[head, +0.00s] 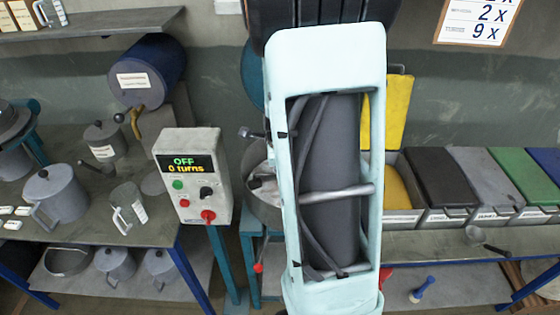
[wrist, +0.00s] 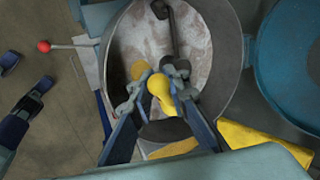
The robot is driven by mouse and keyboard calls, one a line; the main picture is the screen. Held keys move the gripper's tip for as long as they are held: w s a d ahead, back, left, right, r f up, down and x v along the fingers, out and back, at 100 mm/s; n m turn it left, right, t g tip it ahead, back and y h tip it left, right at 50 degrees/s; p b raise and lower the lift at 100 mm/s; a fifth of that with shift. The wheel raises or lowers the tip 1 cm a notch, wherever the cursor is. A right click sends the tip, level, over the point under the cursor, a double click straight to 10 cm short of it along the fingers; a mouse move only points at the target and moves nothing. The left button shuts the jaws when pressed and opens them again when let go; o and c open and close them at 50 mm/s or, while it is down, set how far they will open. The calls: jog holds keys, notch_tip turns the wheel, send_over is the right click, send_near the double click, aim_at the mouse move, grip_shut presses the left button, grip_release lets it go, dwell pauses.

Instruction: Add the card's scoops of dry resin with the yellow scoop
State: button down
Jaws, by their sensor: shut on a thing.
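My gripper (wrist: 157,84) is shut on the yellow scoop (wrist: 161,92) in the wrist view, over the open mouth of the mixer drum (wrist: 228,75). The scoop's load and exact tilt are unclear. A dark mixing arm and pale, stained material show inside the drum. In the head view my arm hides the gripper and most of the drum (head: 258,205). The yellow dry-resin bin (head: 402,216) stands right of my arm with its yellow lid (head: 398,112) raised and yellow material visible. The card (head: 478,22) is on the wall, cut off, showing "2 x" and "9 x".
The control box (head: 194,175) reads "OFF, 0 turns". The round teal drum lid (wrist: 290,60) is swung open. Black, grey, green and blue bin lids (head: 440,176) are closed. Jugs (head: 55,192) stand on the left table.

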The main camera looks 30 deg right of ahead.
jog(key=shift+w+a+f+h, duration=0.15)
jog(key=shift+w+a+h, duration=0.1)
jog(key=shift+a+h, duration=0.1)
jog(key=shift+w+a+f+n+g+h, duration=0.4)
jog(key=shift+w+a+f+g+h, duration=0.25)
jog(key=shift+a+g+h, duration=0.25)
jog(key=shift+f, duration=0.1)
dwell(1.0)
jog(key=shift+w, duration=0.1)
